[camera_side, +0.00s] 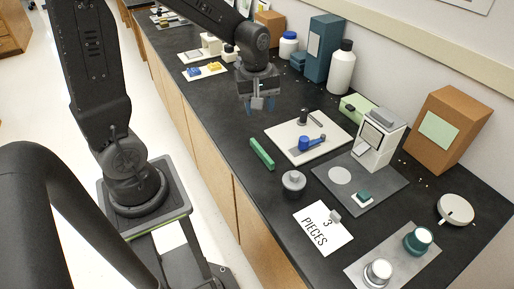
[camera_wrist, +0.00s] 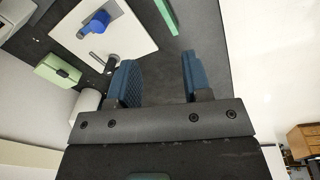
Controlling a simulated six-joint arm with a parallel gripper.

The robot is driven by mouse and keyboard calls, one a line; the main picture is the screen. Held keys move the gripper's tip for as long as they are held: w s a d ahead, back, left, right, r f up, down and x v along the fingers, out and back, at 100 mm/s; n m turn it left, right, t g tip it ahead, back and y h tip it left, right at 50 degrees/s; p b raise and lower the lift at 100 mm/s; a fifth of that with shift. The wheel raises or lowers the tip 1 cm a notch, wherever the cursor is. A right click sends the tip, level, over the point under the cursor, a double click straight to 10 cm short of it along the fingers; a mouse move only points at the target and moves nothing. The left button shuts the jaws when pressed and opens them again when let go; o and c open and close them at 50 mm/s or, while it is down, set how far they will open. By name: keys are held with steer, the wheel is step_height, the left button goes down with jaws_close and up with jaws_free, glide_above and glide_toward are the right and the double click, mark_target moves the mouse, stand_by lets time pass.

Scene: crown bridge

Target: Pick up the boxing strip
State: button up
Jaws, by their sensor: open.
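The boxing strip looks to be the slim green bar (camera_side: 262,153) lying on the black counter, left of a white board. In the wrist view the green bar (camera_wrist: 166,17) shows at the top edge, partly cut off, beyond the fingertips. My gripper (camera_side: 257,104) hangs above the counter, farther back than the bar and apart from it. In the wrist view its two blue fingers (camera_wrist: 160,75) stand apart with nothing between them.
The white board (camera_side: 290,143) holds a blue piece (camera_side: 311,143) and a dark-handled tool. A grey round jar (camera_side: 293,183) stands in front of the bar. A white bottle (camera_side: 341,68) and a blue box (camera_side: 322,48) stand along the wall. The counter around the bar is mostly clear.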

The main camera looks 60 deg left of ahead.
step_height(320, 180, down, 5)
steer(key=w+a+n+g, duration=0.1)
steer(key=w+a+n, duration=0.1)
steer(key=a+n, duration=0.15)
glide_above(260, 148)
step_height(260, 148, down, 8)
steer(key=shift+s+f, duration=0.15)
steer(key=shift+f, duration=0.05)
steer(key=shift+d+f, duration=0.1)
steer(key=shift+f, duration=2.65)
steer(key=shift+c, duration=0.3)
jaws_close()
